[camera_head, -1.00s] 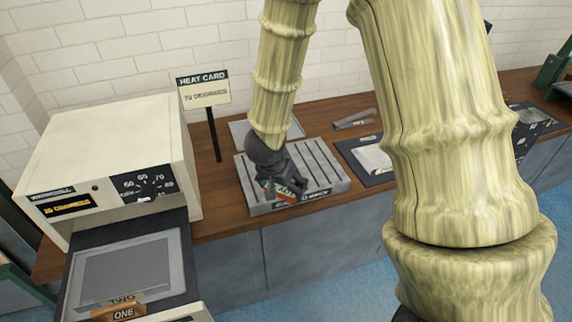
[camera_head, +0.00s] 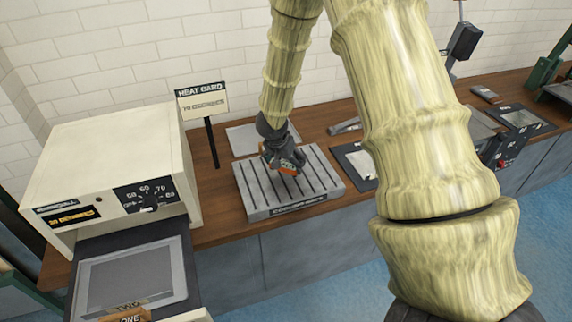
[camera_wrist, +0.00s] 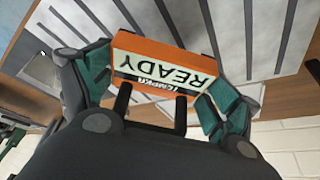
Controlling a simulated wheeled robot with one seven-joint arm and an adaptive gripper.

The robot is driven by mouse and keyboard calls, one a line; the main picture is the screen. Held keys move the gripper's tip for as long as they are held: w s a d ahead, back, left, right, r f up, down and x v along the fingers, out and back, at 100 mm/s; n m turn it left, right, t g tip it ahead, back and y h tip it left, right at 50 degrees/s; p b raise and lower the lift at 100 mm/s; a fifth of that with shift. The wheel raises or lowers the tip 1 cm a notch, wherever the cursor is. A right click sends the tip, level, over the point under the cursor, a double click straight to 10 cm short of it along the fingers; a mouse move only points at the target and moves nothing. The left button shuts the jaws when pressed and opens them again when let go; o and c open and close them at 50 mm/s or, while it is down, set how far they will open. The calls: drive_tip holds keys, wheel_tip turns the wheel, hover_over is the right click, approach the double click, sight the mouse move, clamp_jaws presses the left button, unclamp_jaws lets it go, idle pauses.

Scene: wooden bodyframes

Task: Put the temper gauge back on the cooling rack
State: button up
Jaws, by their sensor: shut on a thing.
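The temper gauge (camera_wrist: 160,68) is a small orange block with a pale face reading "TEMPER" and "READY" in the wrist view. My gripper (camera_wrist: 155,85) is shut on it, with the teal-lined fingers on either side. In the head view my gripper (camera_head: 284,160) is over the middle of the cooling rack, with a bit of the orange gauge (camera_head: 289,170) showing beneath it. The cooling rack (camera_head: 318,182) is a grey slatted plate on the wooden counter; its slats (camera_wrist: 232,30) also fill the wrist view behind the gauge. I cannot tell whether the gauge touches the rack.
A cream oven (camera_head: 100,165) with a dial stands to the left, its tray (camera_head: 137,275) out in front. A heat card sign (camera_head: 202,100) stands behind the rack's left side. A dark framed plate (camera_head: 358,160) lies right of the rack.

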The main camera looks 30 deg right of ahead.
sight(286, 167)
drive_tip(key=shift+w+d, duration=0.3)
drive_tip(key=shift+f, duration=1.8)
drive_tip(key=o, duration=1.1)
drive_tip(key=shift+f, duration=0.1)
drive_tip(key=shift+c, duration=0.2)
drive_tip(key=v, duration=1.2)
drive_tip(key=shift+p, duration=0.35)
